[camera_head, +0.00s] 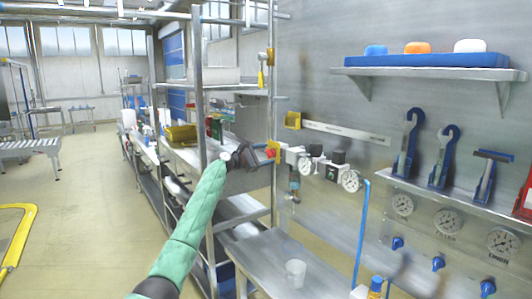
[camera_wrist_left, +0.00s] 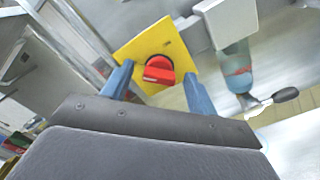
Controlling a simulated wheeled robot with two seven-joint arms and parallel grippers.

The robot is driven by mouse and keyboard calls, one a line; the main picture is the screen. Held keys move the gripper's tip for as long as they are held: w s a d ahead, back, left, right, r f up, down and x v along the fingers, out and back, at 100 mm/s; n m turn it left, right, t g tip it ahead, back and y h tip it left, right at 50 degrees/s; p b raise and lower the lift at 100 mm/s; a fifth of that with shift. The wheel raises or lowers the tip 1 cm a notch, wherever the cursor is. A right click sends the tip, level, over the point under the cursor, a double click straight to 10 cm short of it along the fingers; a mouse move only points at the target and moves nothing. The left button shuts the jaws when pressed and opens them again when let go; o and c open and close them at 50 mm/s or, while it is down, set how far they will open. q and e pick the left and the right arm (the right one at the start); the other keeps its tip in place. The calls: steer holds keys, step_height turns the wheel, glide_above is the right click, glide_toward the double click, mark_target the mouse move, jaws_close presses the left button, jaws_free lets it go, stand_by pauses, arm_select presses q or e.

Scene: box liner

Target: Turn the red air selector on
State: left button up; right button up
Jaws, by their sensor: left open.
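The red air selector (camera_wrist_left: 158,70) is a round red knob with a raised grip bar on a yellow square plate (camera_wrist_left: 148,45). In the left wrist view it sits between my left gripper's two blue fingers, which are apart and do not visibly touch it. In the head view the red selector (camera_head: 270,153) is small, at the left end of a row of air fittings on the wall. My left gripper (camera_head: 262,150) reaches up to it, open and empty. My right gripper is not in view.
Pressure gauges (camera_head: 351,181) and grey fittings run to the right of the selector. A steel rack post (camera_head: 272,90) stands close beside my left gripper. Below, a metal bench (camera_head: 262,262) holds a clear cup (camera_head: 296,272). A tool shelf (camera_head: 455,200) is at right.

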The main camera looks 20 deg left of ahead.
arm_select(q)
steer(key=shift+w+d, duration=0.2)
steer(key=shift+w, duration=0.05)
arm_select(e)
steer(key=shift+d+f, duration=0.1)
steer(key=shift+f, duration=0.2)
arm_select(q)
steer(key=shift+c, duration=0.5)
steer(key=c, duration=0.9)
steer(key=shift+f, duration=0.1)
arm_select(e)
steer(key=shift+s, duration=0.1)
